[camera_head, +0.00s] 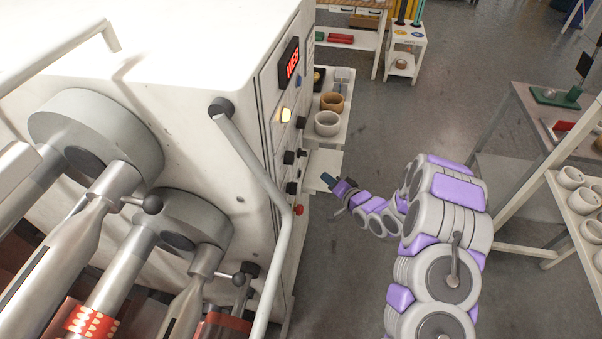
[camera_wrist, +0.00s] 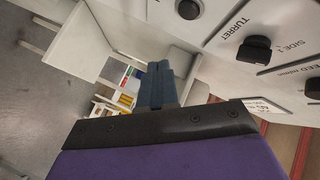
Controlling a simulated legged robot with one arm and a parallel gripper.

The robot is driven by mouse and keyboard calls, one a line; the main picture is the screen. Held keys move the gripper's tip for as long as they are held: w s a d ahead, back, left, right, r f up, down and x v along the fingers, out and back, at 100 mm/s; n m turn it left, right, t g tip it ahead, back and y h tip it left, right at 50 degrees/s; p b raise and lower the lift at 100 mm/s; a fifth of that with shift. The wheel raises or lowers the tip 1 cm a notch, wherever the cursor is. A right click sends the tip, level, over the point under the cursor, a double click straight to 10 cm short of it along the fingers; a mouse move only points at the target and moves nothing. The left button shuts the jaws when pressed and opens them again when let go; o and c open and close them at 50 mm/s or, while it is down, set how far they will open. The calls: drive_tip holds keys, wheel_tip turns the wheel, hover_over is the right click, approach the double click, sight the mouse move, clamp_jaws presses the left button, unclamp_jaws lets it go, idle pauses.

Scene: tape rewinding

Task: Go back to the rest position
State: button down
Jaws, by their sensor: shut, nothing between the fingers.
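My gripper (camera_head: 328,179) is at the end of my purple and grey arm, in front of the machine's control panel. Its fingers are together with nothing between them. In the wrist view the dark blue fingers (camera_wrist: 158,84) show closed, close to the panel. The white machine (camera_head: 185,60) fills the left of the head view. Its panel has a red display (camera_head: 289,62), a lit yellow button (camera_head: 285,115), black knobs and a red button (camera_head: 298,210). In the wrist view a black knob (camera_wrist: 254,50) marked TURRET is right of the fingers. Contact with the panel cannot be told.
A shelf with bowls (camera_head: 327,123) stands beyond the gripper, beside the machine. A rack of bowls (camera_head: 582,202) and a grey table (camera_head: 520,110) are on the right. A bent white rail (camera_head: 262,170) runs along the machine's front. Grey floor (camera_head: 430,95) is open in the middle.

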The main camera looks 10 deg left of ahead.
idle(0.7)
drive_tip(key=s+d+r+n+g+h, duration=0.2)
drive_tip(key=s+d+r+h, duration=0.1)
drive_tip(key=d+r+h, duration=0.55)
drive_tip(key=s+d+r+g+h, duration=0.1)
drive_tip(key=s+d+r+g, duration=0.1)
drive_tip(key=s+d+r, duration=0.3)
drive_tip(key=s+d+r+g+h, duration=0.1)
drive_tip(key=s+d+r, duration=0.25)
drive_tip(key=s, duration=0.35)
drive_tip(key=s+r+g, duration=0.3)
drive_tip(key=s+g, duration=0.1)
drive_tip(key=s, duration=1.3)
drive_tip(key=s+r+g, duration=0.3)
drive_tip(key=s+r, duration=0.1)
drive_tip(key=s, duration=1.3)
drive_tip(key=shift+n+g, duration=0.4)
drive_tip(key=shift+a+r, duration=0.1)
